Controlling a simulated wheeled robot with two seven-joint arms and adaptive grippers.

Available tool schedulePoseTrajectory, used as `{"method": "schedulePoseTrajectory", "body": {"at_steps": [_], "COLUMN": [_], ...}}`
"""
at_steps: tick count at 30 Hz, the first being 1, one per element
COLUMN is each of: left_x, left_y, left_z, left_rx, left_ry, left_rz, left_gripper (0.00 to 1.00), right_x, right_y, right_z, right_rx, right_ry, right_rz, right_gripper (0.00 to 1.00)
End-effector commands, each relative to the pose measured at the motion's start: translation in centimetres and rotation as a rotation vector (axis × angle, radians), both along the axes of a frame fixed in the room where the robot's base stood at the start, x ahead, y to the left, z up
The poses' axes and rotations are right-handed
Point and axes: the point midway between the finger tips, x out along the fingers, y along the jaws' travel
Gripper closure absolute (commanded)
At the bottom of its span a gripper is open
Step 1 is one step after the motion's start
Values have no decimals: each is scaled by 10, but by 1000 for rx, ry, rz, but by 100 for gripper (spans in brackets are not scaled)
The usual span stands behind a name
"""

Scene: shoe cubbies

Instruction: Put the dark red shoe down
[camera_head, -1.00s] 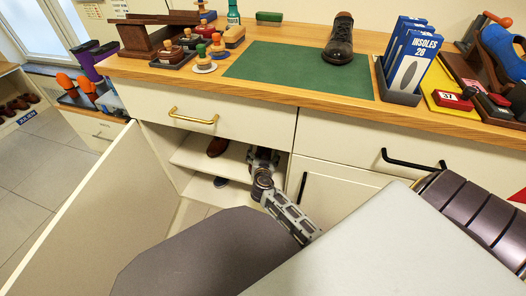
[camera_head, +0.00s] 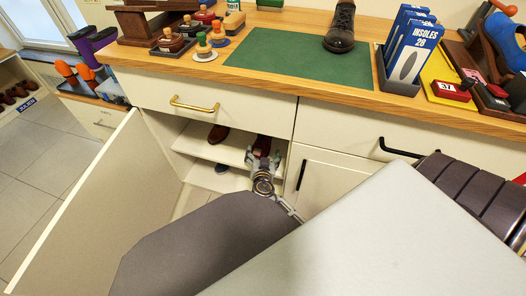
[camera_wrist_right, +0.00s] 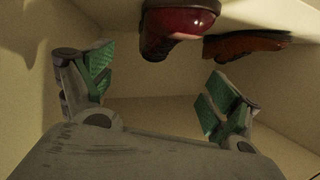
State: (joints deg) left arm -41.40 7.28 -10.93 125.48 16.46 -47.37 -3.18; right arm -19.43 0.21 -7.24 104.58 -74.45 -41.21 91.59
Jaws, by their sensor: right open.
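The dark red shoe (camera_head: 262,143) is on the upper shelf (camera_head: 228,151) inside the open cabinet, just beyond my right gripper (camera_head: 263,160). In the right wrist view the dark red shoe (camera_wrist_right: 178,25) shows at the top middle, cut off by the frame edge. My right gripper (camera_wrist_right: 155,95) is open there, its green-padded fingers spread wide apart. The shoe shows between and beyond the fingers, with no visible contact. My left gripper is not in view.
A brown shoe (camera_head: 218,134) sits left of the red one; it also shows in the wrist view (camera_wrist_right: 245,44). A dark shoe (camera_head: 222,168) lies on the shelf below. The open cabinet door (camera_head: 95,205) stands left; the closed door (camera_head: 325,185) is right of the opening.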

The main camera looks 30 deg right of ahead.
Motion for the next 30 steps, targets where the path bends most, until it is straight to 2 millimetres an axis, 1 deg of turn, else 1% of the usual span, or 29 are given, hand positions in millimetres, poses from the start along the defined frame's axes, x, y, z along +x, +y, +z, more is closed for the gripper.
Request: {"method": "schedulePoseTrajectory", "body": {"at_steps": [15,19,23,30], "left_x": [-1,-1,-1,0], "left_y": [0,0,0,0], "left_z": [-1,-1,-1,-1], "left_rx": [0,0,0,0], "left_ry": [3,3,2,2], "left_rz": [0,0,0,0], "left_gripper": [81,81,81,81], "right_x": [-1,-3,-10,-31], "right_y": [0,1,3,15], "right_z": [0,-3,-10,-33], "right_rx": [1,3,10,34], "right_ry": [1,16,58,190], "right_rz": [0,4,17,75], "right_gripper": [11,11,11,11]}}
